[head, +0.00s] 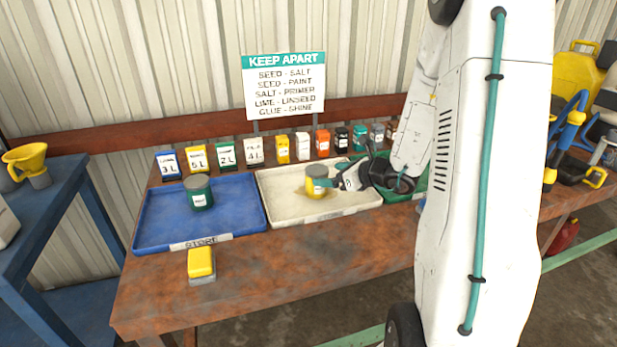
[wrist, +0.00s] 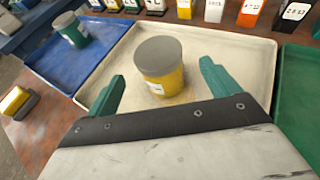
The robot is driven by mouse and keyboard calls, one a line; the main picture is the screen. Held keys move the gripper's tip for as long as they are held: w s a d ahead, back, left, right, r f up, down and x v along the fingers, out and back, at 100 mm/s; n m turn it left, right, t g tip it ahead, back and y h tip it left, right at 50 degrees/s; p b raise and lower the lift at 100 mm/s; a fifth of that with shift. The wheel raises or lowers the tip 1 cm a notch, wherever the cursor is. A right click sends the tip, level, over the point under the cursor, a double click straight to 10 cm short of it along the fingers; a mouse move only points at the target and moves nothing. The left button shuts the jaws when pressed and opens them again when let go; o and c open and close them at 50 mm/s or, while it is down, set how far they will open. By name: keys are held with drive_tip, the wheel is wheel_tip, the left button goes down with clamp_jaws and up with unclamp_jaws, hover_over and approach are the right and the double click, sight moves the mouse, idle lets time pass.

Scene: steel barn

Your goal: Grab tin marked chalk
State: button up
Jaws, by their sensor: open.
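A yellow tin with a grey lid (head: 317,178) stands upright in the white tray (head: 285,209). In the wrist view the yellow tin (wrist: 168,84) shows a pale label, too small to read. My gripper (head: 328,183) is open, reaching the tin from the right in the head view. In the wrist view its teal fingers (wrist: 160,82) lie on either side of the tin, with gaps. A green tin with a grey lid (head: 199,192) stands in the blue tray (head: 165,225); its label is not clearly readable. I cannot read the word chalk on either tin.
A KEEP APART sign (head: 284,87) stands behind a row of small labelled containers (head: 282,149). A green tray (head: 420,180) is partly hidden by my arm. A yellow-topped block (head: 201,263) sits on the bench's front. A brownish stain surrounds the yellow tin.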

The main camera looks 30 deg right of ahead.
sight(313, 175)
drive_tip(key=x, duration=0.8)
drive_tip(key=shift+a, duration=0.1)
drive_tip(key=shift+s, duration=0.1)
drive_tip(key=c, duration=1.2)
